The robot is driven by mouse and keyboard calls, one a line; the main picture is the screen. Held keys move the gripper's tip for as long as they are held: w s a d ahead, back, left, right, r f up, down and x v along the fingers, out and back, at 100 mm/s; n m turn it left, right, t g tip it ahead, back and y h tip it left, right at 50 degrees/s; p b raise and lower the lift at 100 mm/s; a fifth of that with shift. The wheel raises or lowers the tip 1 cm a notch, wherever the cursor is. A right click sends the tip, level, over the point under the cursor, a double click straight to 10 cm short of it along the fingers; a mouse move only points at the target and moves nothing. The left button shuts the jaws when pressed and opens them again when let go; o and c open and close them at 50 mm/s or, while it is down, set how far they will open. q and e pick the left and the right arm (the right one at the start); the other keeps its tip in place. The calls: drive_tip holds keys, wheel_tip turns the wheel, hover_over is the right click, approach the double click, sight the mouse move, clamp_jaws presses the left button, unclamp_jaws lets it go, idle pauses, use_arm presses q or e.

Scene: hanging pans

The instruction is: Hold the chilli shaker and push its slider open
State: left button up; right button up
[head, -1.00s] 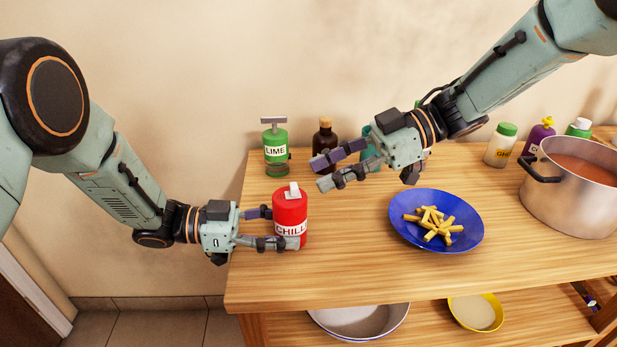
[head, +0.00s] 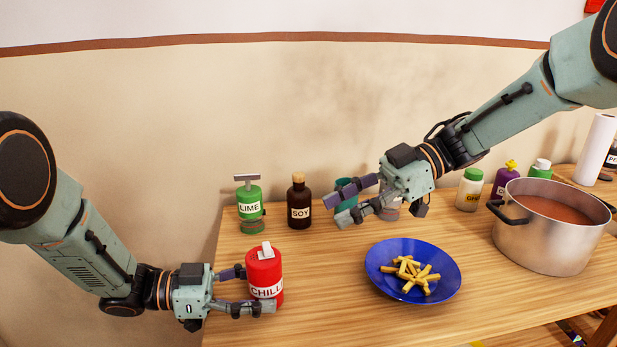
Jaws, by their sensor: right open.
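The red chilli shaker (head: 265,270) stands upright near the left end of the wooden table, with a light slider tab (head: 265,251) on its top. My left gripper (head: 256,290) has one finger behind the shaker and one across the front of its label, closed around its body. The front finger hides the lower part of the label. My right gripper (head: 336,210) is open and empty. It is above the back of the table, right of and behind the shaker, with its fingers pointing left.
A green lime bottle (head: 249,208) and a dark soy bottle (head: 299,203) stand behind the shaker. A teal item (head: 346,186) is partly hidden behind my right fingers. A blue plate of fries (head: 378,281) and a large pot (head: 540,247) stand to the right. Table between shaker and plate is clear.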

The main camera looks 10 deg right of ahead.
use_arm(q)
drive_tip(key=o, duration=0.3)
drive_tip(key=shift+o, duration=0.2)
drive_tip(key=a+r, duration=0.1)
drive_tip(key=a, duration=1.1)
drive_tip(key=shift+r, duration=0.15)
drive_tip(key=shift+d, duration=0.15)
drive_tip(key=d, duration=0.7)
drive_tip(key=d+f, duration=0.1)
drive_tip(key=d, duration=0.3)
drive_tip(key=shift+d+f, duration=0.1)
drive_tip(key=shift+d, duration=0.35)
use_arm(e)
drive_tip(key=x, duration=0.5)
drive_tip(key=shift+a+f, duration=0.1)
use_arm(q)
drive_tip(key=shift+a, duration=0.15)
